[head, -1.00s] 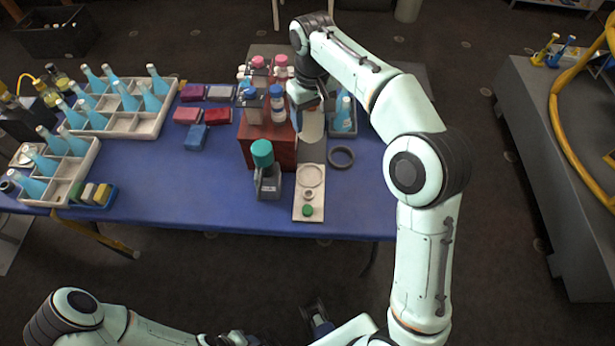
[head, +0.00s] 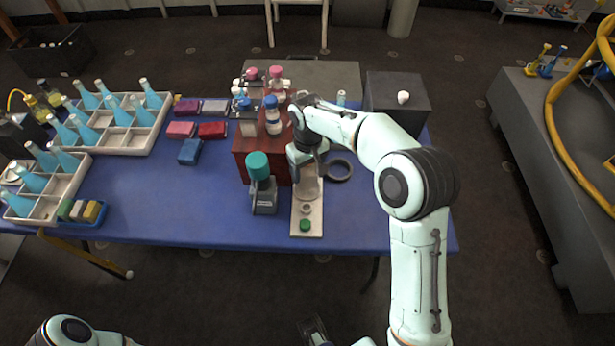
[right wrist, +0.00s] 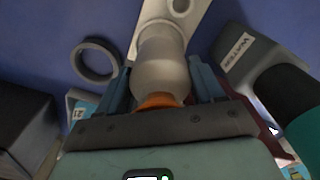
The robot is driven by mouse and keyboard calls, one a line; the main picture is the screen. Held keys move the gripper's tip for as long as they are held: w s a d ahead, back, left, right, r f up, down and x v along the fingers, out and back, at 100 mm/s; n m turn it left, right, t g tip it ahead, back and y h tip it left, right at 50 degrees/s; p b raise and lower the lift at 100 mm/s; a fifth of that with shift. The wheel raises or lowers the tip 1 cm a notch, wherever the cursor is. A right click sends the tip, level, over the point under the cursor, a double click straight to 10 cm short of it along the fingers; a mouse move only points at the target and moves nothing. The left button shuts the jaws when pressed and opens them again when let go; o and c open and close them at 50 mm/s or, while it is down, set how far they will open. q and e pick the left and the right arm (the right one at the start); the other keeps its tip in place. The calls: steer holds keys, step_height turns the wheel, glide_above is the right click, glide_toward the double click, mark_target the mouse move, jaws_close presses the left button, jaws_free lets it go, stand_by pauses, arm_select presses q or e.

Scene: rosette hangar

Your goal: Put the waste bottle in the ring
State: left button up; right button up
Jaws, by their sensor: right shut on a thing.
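The waste bottle (right wrist: 160,68), pale and translucent with an orange part at its neck, is between the fingers of my right gripper (right wrist: 164,88), which is shut on it. In the head view my right gripper (head: 307,168) holds the bottle (head: 309,188) over the white board; I cannot tell whether it touches the board. The dark ring (head: 351,172) lies flat and empty on the blue table, just right of the bottle. It also shows in the right wrist view (right wrist: 77,62). A dark part at the bottom edge may be my left gripper (head: 314,330); its jaws are unclear.
The white board (head: 304,224) has a green cap at its near end. A grey holder with a teal-capped bottle (head: 259,168) stands left of it. A red block (head: 241,146) with bottles and a dark box (head: 412,92) stand behind. The table's front right is clear.

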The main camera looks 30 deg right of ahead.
mark_target(308, 177)
steer(key=shift+f, duration=1.8)
steer(key=shift+f, duration=0.1)
steer(key=o, duration=1.1)
step_height(308, 177, up, 12)
steer(key=shift+r+p, duration=0.15)
steer(key=shift+p, duration=0.6)
